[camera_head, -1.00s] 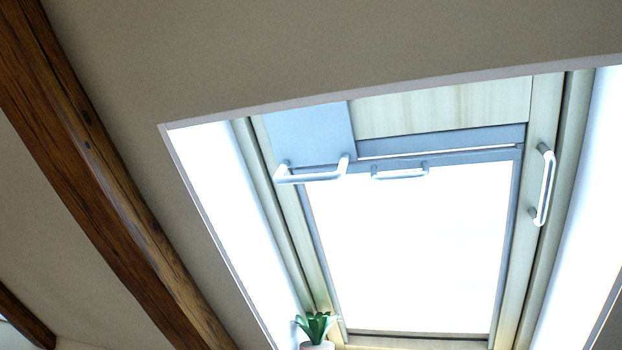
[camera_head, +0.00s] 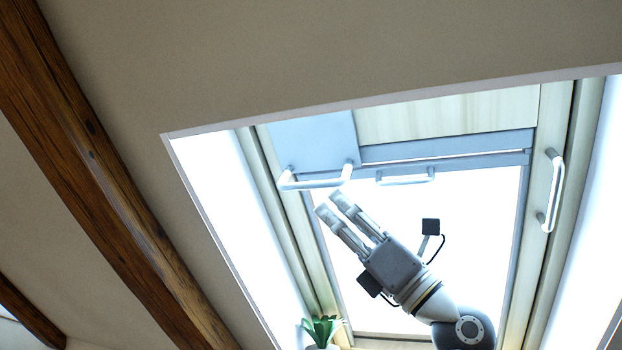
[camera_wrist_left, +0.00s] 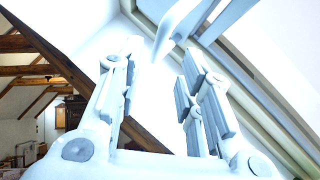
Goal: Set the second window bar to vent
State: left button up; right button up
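A skylight window has a pale metal bar handle (camera_head: 315,181) at its upper left, below a blue-grey plate (camera_head: 318,140). A smaller bar (camera_head: 405,178) sits to its right on the top frame. I cannot tell which one is the second window bar. My left gripper (camera_head: 331,203) is just below the left bar, fingers pointing up-left, apart from each other and empty. In the left wrist view, my left gripper (camera_wrist_left: 160,75) is open, with a pale bar (camera_wrist_left: 175,30) beyond its fingertips. My right gripper is not in view.
A vertical handle (camera_head: 552,190) is on the right window frame. A potted plant (camera_head: 322,330) stands at the lower left of the recess. Dark wooden beams (camera_head: 110,190) cross the sloped ceiling at left. The bright glass (camera_head: 470,230) is overexposed.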

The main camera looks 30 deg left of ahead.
aim_at(310, 185)
pick_arm(q)
jog(key=p+x, duration=0.2)
jog(key=x, duration=0.4)
jog(key=shift+s+a+r+p, duration=0.1)
jog(key=shift+a+r+p, duration=0.1)
jog(key=shift+r+p, duration=0.15)
jog(key=shift+a+r, duration=0.3)
jog(key=shift+a, duration=0.2)
jog(key=shift+c, duration=0.3)
grip_shut()
